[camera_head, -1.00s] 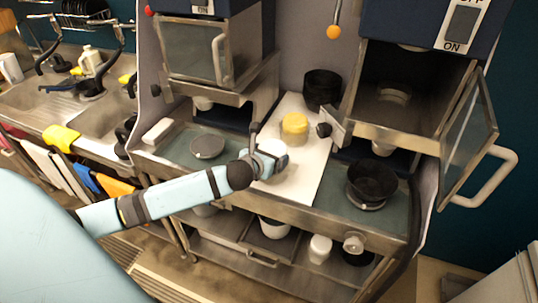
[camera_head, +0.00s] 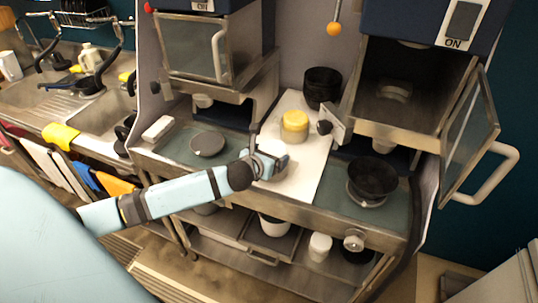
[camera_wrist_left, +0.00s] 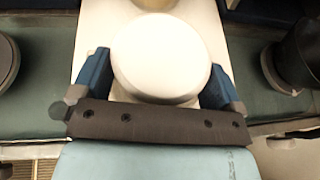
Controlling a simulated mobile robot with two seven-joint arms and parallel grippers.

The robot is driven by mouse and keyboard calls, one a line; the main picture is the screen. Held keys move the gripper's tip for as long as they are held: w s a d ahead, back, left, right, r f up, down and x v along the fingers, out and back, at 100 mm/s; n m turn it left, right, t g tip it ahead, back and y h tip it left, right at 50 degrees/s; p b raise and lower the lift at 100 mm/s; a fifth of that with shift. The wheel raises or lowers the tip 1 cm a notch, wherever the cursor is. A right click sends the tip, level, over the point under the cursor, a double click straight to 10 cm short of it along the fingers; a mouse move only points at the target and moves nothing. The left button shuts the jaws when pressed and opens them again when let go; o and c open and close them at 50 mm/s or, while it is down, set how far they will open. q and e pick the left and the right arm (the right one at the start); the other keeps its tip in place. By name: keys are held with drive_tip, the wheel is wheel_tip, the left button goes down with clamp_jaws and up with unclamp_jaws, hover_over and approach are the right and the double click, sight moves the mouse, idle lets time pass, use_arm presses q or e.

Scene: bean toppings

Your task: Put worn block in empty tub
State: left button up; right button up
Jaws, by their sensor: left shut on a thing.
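My left gripper (camera_head: 268,162) is over the front of the white board between the two cookers. In the left wrist view, its blue fingers (camera_wrist_left: 160,62) are on both sides of a round white tub (camera_wrist_left: 163,48), shut on it. The tub's smooth pale top faces the camera; whether it is a lid cannot be told. A pale container with a yellow top (camera_head: 295,119) stands on the board just behind. A small white block (camera_head: 158,129) lies at the left cooker's edge; I cannot tell whether it is the worn block. My right gripper is out of view.
A dark pot (camera_head: 372,178) sits on the right burner, and a grey disc (camera_head: 208,144) on the left one. Dark stacked bowls (camera_head: 322,86) stand at the board's back. The right cooker's glass door (camera_head: 468,135) hangs open. The board's front right (camera_head: 307,172) is clear.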

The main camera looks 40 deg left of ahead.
use_arm(q)
drive_tip(key=o, duration=0.8)
drive_tip(key=shift+c, duration=0.2)
drive_tip(key=shift+s, duration=0.1)
drive_tip(key=b+v, duration=0.2)
drive_tip(key=v, duration=1.1)
drive_tip(key=shift+s, duration=0.35)
drive_tip(key=shift+d, duration=0.1)
